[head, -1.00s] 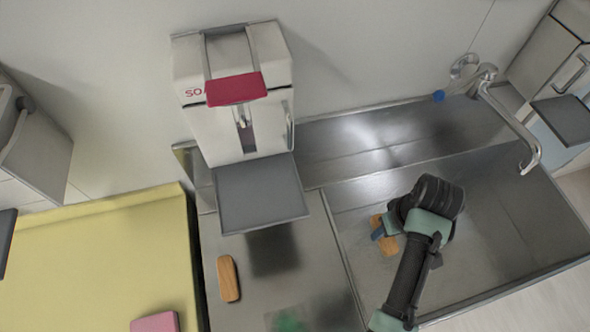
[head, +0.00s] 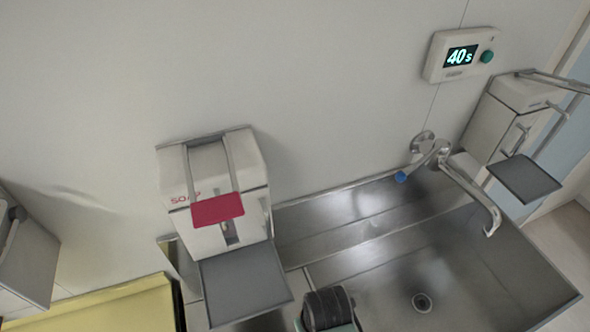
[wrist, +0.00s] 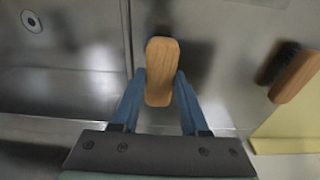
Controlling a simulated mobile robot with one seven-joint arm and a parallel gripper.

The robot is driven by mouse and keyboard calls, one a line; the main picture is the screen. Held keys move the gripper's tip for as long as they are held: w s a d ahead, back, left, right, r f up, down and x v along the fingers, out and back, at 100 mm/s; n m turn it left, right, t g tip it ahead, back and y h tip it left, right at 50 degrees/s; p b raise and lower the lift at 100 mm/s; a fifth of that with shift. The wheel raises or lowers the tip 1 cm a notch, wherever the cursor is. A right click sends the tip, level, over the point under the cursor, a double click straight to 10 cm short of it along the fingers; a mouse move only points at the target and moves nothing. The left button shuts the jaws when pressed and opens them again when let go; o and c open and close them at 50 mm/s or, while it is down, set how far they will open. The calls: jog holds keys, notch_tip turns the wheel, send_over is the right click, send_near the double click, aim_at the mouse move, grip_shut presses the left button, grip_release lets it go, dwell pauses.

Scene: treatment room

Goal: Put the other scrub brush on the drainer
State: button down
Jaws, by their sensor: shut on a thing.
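My gripper (wrist: 160,78) is shut on a scrub brush (wrist: 160,62) with a wooden back, seen between the blue fingers in the wrist view. The held brush is over the steel drainer (wrist: 222,85), just beside the sink's edge. I cannot tell whether it touches the surface. The other scrub brush (wrist: 295,76), with a wooden back and dark bristles, is on the drainer at the right of the wrist view. In the head view only a dark part of my arm shows at the bottom edge; the fingers and both brushes are out of sight.
The sink (head: 455,265) is empty around its drain (head: 422,302), under a tap (head: 470,190). A soap dispenser (head: 215,190) with a grey tray (head: 245,283) overhangs the drainer. A yellow surface (head: 110,308) lies to the left. A timer (head: 461,55) on the wall reads 40 s.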

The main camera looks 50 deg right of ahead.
jog(key=a, duration=0.1)
jog(key=w+a+p, duration=0.1)
jog(key=w+a, duration=0.1)
jog(key=shift+a+f+p, duration=0.25)
jog(key=shift+f+p, duration=0.05)
jog(key=shift+f, duration=0.45)
jog(key=shift+f, duration=0.1)
jog(key=shift+f, duration=0.15)
jog(key=shift+c, duration=2.1)
grip_release()
notch_tip(320, 180, up, 12)
jog(key=s, duration=0.1)
jog(key=shift+a+r, duration=0.2)
jog(key=shift+a, duration=0.15)
